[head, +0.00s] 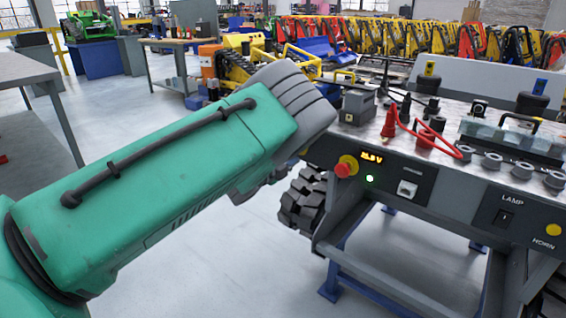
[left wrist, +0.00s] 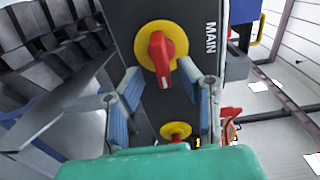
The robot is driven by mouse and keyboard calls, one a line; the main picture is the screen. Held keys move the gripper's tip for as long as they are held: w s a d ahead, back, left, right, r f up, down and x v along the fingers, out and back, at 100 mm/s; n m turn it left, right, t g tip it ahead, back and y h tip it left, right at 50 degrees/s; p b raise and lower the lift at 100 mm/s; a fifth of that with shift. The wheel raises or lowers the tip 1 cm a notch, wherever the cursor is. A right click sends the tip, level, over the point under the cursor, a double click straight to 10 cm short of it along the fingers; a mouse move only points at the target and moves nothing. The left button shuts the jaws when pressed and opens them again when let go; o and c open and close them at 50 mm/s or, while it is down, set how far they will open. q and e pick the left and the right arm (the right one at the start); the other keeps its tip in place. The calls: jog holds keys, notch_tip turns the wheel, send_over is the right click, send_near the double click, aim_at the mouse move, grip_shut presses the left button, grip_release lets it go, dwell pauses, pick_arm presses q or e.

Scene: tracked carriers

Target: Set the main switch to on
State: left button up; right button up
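The main switch (left wrist: 160,55) is a red rotary handle on a round yellow plate, beside the word MAIN on a dark panel in the left wrist view. Its handle runs roughly up and down in that picture. My left gripper (left wrist: 160,82) is open, with its blue-padded fingers apart, one on each side of the handle just below it in the picture. I cannot tell whether either finger touches the handle. In the head view my green left arm covers the gripper and the switch. My right gripper is in neither view.
A red button on a yellow base (head: 346,166) sits on the panel front, near a lit voltage display (head: 371,156) and a green light (head: 369,178). A lamp switch (head: 504,217) is further right. Red cables (head: 436,137) lie on the top. A black tracked wheel (head: 303,198) stands below.

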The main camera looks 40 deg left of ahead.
pick_arm(q)
jog(key=s, duration=1)
jog(key=shift+s+a, duration=0.35)
jog(key=shift+s, duration=0.05)
jog(key=shift+f, duration=0.15)
jog(key=s+d+f+n+g+y, duration=0.25)
jog(key=s+f+n+g, duration=0.4)
jog(key=s+f, duration=0.5)
jog(key=s+d+f+n+g+y, duration=0.1)
jog(key=s+d+f+n+g, duration=0.3)
jog(key=s+f+n+g, duration=0.55)
jog(key=s+d+f+n+g+h, duration=0.15)
jog(key=s+d, duration=0.25)
jog(key=s, duration=0.4)
jog(key=s+d+f+n, duration=0.1)
jog(key=s+d+f, duration=0.25)
jog(key=s, duration=0.45)
notch_tip(320, 180, up, 13)
jog(key=p, duration=1.3)
jog(key=shift+w+d+r, duration=0.15)
jog(key=shift+d, duration=0.1)
